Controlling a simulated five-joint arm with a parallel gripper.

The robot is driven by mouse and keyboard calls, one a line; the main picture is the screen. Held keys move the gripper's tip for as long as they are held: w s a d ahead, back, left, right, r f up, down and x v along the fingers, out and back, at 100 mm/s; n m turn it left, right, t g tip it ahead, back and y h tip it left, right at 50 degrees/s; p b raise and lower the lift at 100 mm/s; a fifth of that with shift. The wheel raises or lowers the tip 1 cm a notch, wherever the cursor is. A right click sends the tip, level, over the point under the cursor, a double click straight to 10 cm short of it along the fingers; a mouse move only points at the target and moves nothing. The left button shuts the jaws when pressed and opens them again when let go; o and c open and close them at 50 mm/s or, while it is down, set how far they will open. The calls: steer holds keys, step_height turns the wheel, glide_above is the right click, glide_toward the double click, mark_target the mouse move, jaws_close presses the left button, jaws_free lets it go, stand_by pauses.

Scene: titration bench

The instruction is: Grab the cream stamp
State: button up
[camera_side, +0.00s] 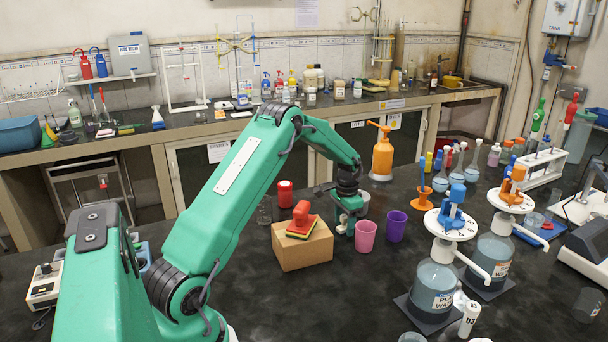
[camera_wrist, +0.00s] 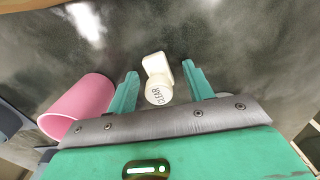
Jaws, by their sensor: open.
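The cream stamp (camera_wrist: 158,78) shows in the wrist view, with a round end lettered "CLEAR" and a blockier part beyond it. My gripper (camera_wrist: 160,69) is open, with one green finger on each side of the stamp and gaps between. Nothing is held. In the side view my gripper (camera_side: 346,228) points down beside the cardboard box (camera_side: 303,248), just left of the pink cup. I cannot make out the stamp in the side view; the gripper and box may hide it.
The pink cup (camera_side: 366,237) stands close to my gripper and also shows in the wrist view (camera_wrist: 82,103). A purple cup (camera_side: 396,227) is right of it. A red-handled object (camera_side: 301,218) sits on the box. Large bottles (camera_side: 432,287) stand farther right.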

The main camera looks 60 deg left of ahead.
mark_target(345, 216)
stand_by(0.4)
steer(key=c, duration=1.1)
steer(key=shift+r, duration=0.15)
steer(key=shift+r, duration=4.9)
